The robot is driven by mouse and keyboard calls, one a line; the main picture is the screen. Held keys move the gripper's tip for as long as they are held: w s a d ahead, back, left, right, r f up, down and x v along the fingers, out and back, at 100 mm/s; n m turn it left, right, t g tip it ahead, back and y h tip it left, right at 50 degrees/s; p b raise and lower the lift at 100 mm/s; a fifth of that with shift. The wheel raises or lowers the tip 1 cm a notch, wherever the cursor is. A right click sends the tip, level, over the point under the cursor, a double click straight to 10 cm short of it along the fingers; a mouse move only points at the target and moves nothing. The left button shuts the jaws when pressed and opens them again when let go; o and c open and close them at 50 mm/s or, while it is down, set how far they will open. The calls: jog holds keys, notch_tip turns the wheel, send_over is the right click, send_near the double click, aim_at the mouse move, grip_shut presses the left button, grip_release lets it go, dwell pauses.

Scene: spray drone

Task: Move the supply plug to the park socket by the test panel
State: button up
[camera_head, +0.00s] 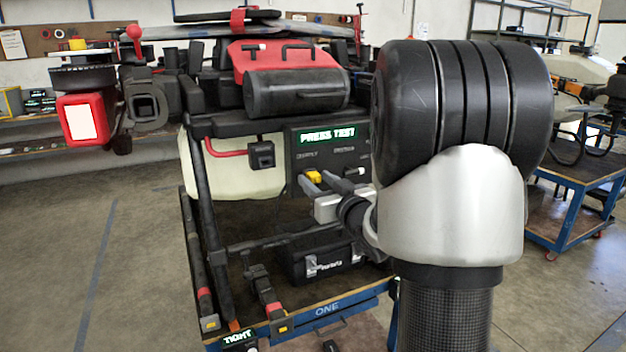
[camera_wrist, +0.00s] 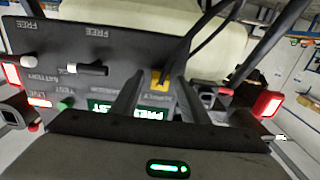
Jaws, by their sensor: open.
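The supply plug appears to be the yellow piece (camera_head: 313,177) low on the dark test panel (camera_head: 301,139), under a label reading SUPPLY. In the wrist view, the yellow plug (camera_wrist: 158,80) is at the panel beside that label, with a dark cable nearby. My gripper (camera_head: 314,195) is open in front of it. The fingertips (camera_wrist: 156,88) stand either side of the yellow piece, with no visible grip. A black block (camera_head: 261,155) with a square face hangs left of the panel by a red tube; it may be the park socket, but no label shows.
The panel's lit display (camera_head: 327,135) reads PRESS TEST. A lever or knob (camera_wrist: 85,69) sticks out beside the plug. A black case (camera_head: 322,262) lies below on the blue cart (camera_head: 328,309). Dark frame bars (camera_head: 203,215) stand left. The floor at far left is clear.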

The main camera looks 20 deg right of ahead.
grip_shut()
jog(key=s, duration=0.6)
dwell(1.2)
jog(key=shift+d, duration=0.1)
